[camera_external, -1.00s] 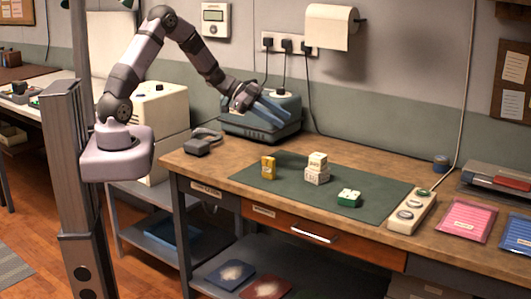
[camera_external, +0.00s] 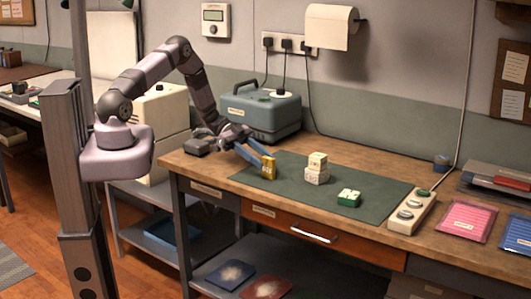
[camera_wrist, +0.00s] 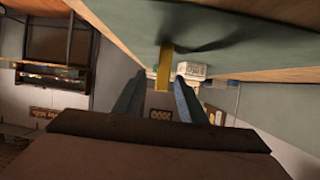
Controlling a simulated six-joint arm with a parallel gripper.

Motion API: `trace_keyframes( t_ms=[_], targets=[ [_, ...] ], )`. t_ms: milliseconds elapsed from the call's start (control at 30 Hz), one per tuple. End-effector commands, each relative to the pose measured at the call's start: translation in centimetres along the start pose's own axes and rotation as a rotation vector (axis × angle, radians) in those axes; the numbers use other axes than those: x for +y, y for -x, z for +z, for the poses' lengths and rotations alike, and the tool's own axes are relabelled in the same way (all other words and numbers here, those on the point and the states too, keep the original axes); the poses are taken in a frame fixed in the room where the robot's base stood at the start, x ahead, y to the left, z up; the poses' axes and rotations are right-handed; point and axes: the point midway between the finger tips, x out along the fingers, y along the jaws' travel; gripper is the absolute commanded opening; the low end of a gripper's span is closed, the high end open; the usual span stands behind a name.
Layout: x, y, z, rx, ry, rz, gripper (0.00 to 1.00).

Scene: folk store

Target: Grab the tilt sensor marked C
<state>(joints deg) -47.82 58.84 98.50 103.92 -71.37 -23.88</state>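A small yellow block (camera_external: 268,171) stands upright at the left of the dark green mat (camera_external: 290,193). Two whitish blocks, an upper one (camera_external: 317,160) on a lower one (camera_external: 316,177), are stacked to its right. A green block with a pale top (camera_external: 349,199) lies nearer the front. No letter C is legible, so I cannot tell which is the tilt sensor. My gripper (camera_external: 264,160) is open, its blue fingers at the yellow block. In the wrist view, the yellow block (camera_wrist: 164,68) shows between the fingertips (camera_wrist: 161,82); contact is unclear. A whitish block (camera_wrist: 192,70) shows beside them.
A blue-grey case (camera_external: 260,112) stands at the back by the wall. A dark device (camera_external: 196,147) sits at the left rear edge.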

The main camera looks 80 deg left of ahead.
Motion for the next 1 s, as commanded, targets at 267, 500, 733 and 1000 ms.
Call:
trace_keyframes(
  t_ms=[267, 500, 733, 1000],
  targets=[
    [0.0, -1.9, -0.1, 0.000, -0.001, 0.002, 0.38],
    [-0.1, -2.7, -0.3, 0.000, 0.000, 0.002, 0.38],
    [-0.3, -5.4, -0.5, 0.000, 0.000, 0.004, 0.38],
    [-0.3, -7.2, -0.2, 0.000, -0.001, 0.001, 0.38]
  ],
)
